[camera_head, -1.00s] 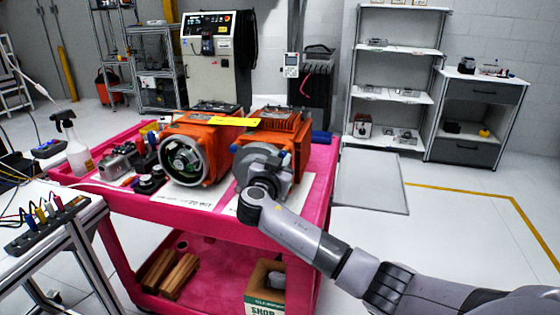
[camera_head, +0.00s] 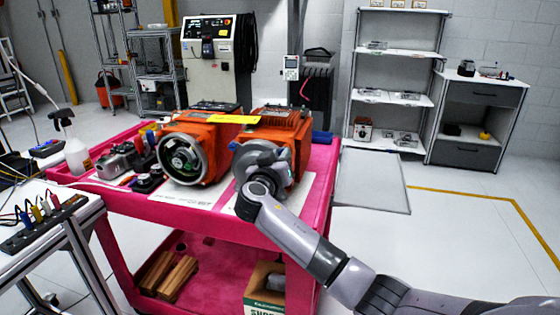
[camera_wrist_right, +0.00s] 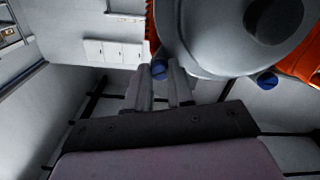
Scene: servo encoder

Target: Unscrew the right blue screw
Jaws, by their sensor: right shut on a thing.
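The right motor is an orange unit (camera_head: 280,122) with a round grey cover on its front, standing on the pink cart. One blue screw (camera_head: 232,146) shows at the cover's left edge in the head view. In the right wrist view the grey cover (camera_wrist_right: 215,45) fills the upper right. My right gripper (camera_wrist_right: 161,72) is shut on the right blue screw (camera_wrist_right: 158,69) at the cover's rim. The other blue screw (camera_wrist_right: 267,80) is free, farther right in that view. In the head view my grey wrist hides the fingertips and the held screw. My left gripper is not in view.
A second orange motor (camera_head: 195,135) with an open round front stands to the left. A yellow strip (camera_head: 234,119) lies across both motors. A spray bottle (camera_head: 73,145) and small parts are at the cart's left. Open floor lies to the right.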

